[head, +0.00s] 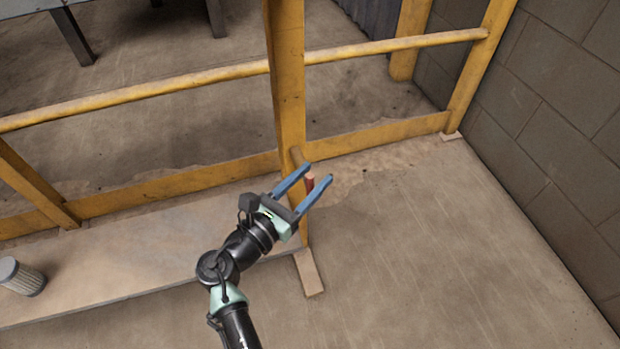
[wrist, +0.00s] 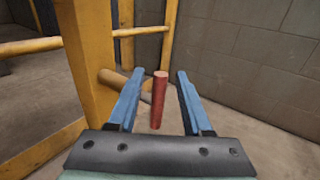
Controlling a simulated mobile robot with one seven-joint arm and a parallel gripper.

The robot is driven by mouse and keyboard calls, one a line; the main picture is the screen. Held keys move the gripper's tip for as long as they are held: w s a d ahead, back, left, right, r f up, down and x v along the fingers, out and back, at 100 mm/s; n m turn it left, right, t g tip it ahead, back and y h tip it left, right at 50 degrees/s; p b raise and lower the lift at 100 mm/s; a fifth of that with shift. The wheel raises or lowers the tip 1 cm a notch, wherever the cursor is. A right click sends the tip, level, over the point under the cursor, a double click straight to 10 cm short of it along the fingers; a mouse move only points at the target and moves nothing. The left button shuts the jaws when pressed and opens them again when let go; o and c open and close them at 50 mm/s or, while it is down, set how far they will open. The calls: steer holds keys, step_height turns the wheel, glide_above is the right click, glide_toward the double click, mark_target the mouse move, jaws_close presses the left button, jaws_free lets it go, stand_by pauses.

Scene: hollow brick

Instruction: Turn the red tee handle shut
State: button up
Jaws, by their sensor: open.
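The red tee handle (wrist: 159,100) shows in the wrist view as a short red bar, nearly upright, beside the yellow post. It lies between the two blue fingers of my gripper (wrist: 156,88), with a visible gap on each side. A yellow stub (wrist: 113,78) runs from the post toward it; where they join is partly hidden by the left finger. In the head view, the red handle (head: 310,182) is a small patch between the fingertips of my gripper (head: 318,172). The fingers are open and hold nothing.
Yellow railing (head: 390,45) with posts and rails stands behind the handle. A block wall (head: 560,130) rises at the right. A low slab (head: 150,255) lies at the left, with a grey ribbed cylinder (head: 22,277) on it. Floor at the front right is clear.

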jaws_close()
